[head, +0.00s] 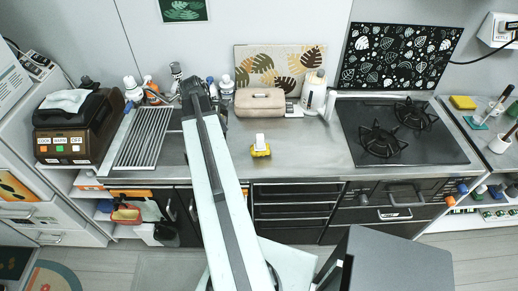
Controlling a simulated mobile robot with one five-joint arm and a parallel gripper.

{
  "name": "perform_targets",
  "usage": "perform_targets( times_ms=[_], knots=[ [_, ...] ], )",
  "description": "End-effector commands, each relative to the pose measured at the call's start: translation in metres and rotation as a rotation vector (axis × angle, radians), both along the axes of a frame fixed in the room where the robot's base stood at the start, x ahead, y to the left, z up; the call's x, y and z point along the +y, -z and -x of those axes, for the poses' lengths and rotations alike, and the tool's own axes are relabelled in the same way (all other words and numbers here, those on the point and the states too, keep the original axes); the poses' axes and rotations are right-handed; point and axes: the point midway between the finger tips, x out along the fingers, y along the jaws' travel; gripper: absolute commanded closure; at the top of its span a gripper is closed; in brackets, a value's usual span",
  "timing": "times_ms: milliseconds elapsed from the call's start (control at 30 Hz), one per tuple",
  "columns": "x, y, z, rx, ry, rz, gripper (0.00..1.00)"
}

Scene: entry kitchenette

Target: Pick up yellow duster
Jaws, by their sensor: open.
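A small yellow thing with a white upright part, which looks like the yellow duster (261,153), rests on the grey counter (310,155) near its front edge, right of my arm. My gripper (217,104) is a dark shape at the far end of my arm, over the back of the counter by the sink. It is open, and my arm link hides much of it. It is apart from the yellow thing, to its left and farther back.
A beige case (259,103), a white kettle (314,92) and several bottles stand along the back wall. A black gas hob (400,133) lies right. A drying rack (143,138) and a dark brown machine (75,125) are left. A yellow sponge (463,102) lies far right.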

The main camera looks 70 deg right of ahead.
Motion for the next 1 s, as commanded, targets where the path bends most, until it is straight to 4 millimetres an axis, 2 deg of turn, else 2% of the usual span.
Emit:
perform_targets(
  times_ms=[33,100,200,367,600,767,867,1000],
  knots=[
    [-0.026,-0.001,0.035,0.030,-0.006,-0.010,0.44],
    [-0.047,-0.003,0.071,0.067,-0.032,-0.026,0.44],
    [-0.062,-0.004,0.101,0.098,-0.055,-0.042,0.44],
    [-0.066,-0.005,0.112,0.109,-0.067,-0.050,0.44],
    [-0.068,0.021,0.118,0.108,-0.068,-0.049,0.44],
    [-0.069,0.022,0.119,0.108,-0.068,-0.049,0.44],
    [-0.069,0.032,0.122,0.108,-0.068,-0.049,0.44],
    [-0.069,0.057,0.131,0.107,-0.067,-0.050,0.44]
  ],
)
